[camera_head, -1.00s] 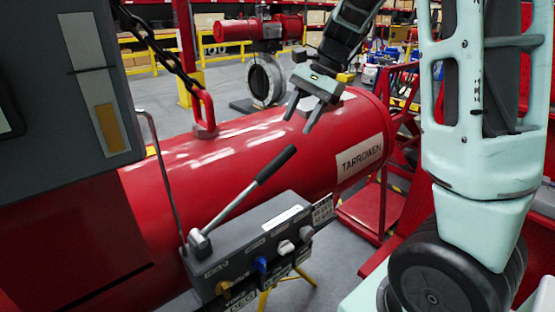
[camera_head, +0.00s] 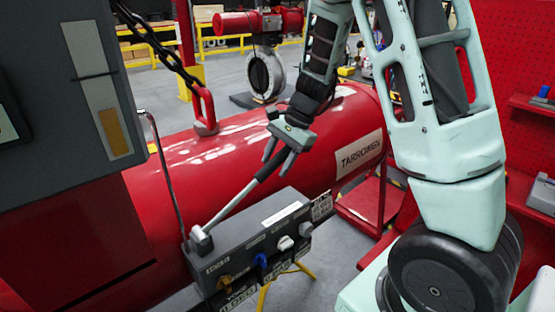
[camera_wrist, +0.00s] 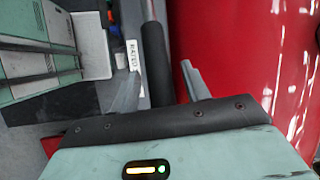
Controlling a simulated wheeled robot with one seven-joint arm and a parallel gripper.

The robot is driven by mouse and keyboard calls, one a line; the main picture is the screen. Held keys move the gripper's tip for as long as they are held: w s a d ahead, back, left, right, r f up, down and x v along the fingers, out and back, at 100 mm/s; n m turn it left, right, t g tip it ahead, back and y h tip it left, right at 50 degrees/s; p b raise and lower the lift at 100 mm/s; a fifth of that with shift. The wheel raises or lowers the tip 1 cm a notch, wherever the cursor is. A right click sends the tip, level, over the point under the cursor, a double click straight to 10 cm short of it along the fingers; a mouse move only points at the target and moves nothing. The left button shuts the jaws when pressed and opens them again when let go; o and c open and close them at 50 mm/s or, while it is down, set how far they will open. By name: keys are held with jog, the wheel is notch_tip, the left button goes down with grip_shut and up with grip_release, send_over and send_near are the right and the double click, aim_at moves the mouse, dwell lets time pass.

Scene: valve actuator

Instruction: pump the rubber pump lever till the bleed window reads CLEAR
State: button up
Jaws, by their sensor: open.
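The pump lever is a silver rod with a black rubber grip (camera_head: 271,166), rising to the upper right from the left end of the grey pump box (camera_head: 250,238). My gripper (camera_head: 276,158) is open at the upper end of the lever. In the wrist view the black rubber grip (camera_wrist: 155,60) lies between the two spread fingers of my gripper (camera_wrist: 158,85), with gaps seen on both sides. The grip's end is hidden by the gripper body. I cannot make out a bleed window reading.
The large red cylinder (camera_head: 230,150) lies right behind the lever and my gripper. Blue, white and orange knobs (camera_head: 262,260) are on the pump box front. A dark panel (camera_head: 80,90) stands at the left, near a chain (camera_head: 160,45).

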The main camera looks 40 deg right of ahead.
aim_at(284, 202)
grip_shut()
jog(key=f+y+b, duration=0.1)
jog(key=f+b, duration=0.2)
jog(key=d+f+y+b, duration=0.1)
jog(key=f+y+b, duration=0.1)
jog(key=f+b, duration=0.2)
jog(key=d+f+y+b, duration=0.1)
jog(key=f+b, duration=0.2)
jog(key=b, duration=0.1)
jog(key=shift+d+f+y, duration=0.25)
jog(key=shift+y, duration=0.05)
jog(key=shift+f+y+b, duration=0.4)
jog(key=shift+f+b, duration=0.15)
jog(key=shift+b, duration=0.15)
grip_release()
jog(key=shift+r, duration=0.1)
jog(key=shift+m, duration=0.3)
